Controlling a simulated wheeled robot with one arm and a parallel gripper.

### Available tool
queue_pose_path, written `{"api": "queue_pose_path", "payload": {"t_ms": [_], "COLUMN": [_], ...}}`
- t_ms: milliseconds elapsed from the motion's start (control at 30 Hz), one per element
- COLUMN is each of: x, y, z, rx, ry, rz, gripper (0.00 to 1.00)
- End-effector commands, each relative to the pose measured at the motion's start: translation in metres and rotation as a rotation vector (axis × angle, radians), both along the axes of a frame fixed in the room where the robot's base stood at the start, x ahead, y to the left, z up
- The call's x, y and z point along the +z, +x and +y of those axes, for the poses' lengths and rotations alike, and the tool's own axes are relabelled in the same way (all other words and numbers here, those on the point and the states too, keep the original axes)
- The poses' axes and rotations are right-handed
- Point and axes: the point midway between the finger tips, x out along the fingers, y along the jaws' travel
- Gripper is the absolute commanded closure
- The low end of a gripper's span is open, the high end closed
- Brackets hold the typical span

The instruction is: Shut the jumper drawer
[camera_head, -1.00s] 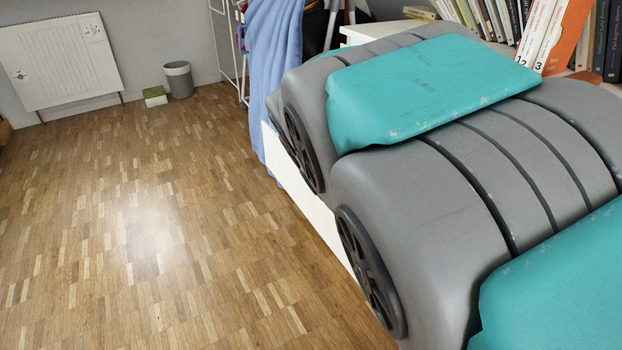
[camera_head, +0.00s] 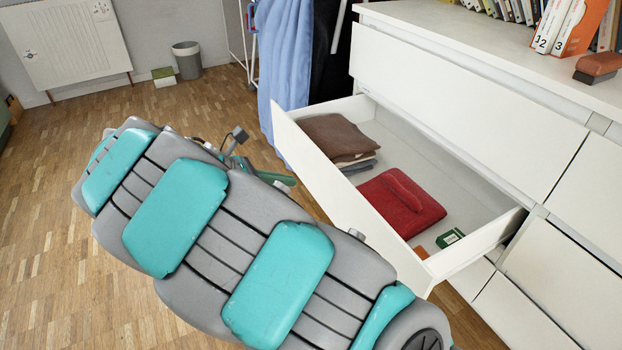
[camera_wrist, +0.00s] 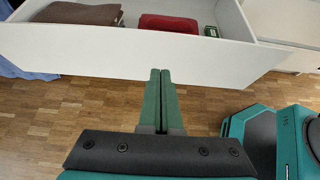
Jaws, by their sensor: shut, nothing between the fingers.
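The open drawer (camera_head: 340,192) juts out of the white dresser (camera_head: 450,105) in the head view. It holds a folded red jumper (camera_head: 405,205), a folded brown garment (camera_head: 335,136) on top of other folded clothes, and small green and orange boxes. In the wrist view the drawer's white front panel (camera_wrist: 130,57) spans the top, with the red (camera_wrist: 168,24) and brown (camera_wrist: 80,14) clothes behind it. My gripper (camera_wrist: 160,72) is shut and empty, its green fingertips at the lower edge of the front panel; I cannot tell whether they touch it. In the head view my arm partly hides the gripper.
Closed drawers (camera_head: 575,262) lie beside and below the open one. Books (camera_head: 560,25) and a reddish-brown object (camera_head: 597,67) stand on the dresser top. Blue cloth (camera_head: 286,60) hangs by the drawer's far end. The wooden floor (camera_head: 60,200) at left is clear.

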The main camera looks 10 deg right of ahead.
Motion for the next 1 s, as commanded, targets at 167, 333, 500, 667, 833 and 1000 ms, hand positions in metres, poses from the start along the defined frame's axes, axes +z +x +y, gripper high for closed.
{"api": "queue_pose_path", "payload": {"t_ms": [167,333,500,667,833,1000], "x": [-0.014,-0.031,-0.047,-0.047,-0.047,-0.046], "y": [0.007,0.016,0.026,0.035,0.039,0.040], "z": [-0.024,-0.053,-0.078,-0.100,-0.112,-0.115], "rx": [-0.008,-0.010,-0.008,-0.006,-0.006,-0.006], "ry": [0.000,-0.001,0.000,0.003,0.002,0.002], "rz": [0.001,0.001,0.000,-0.002,-0.002,-0.002], "gripper": [1.00,1.00,1.00,1.00,1.00,1.00]}}
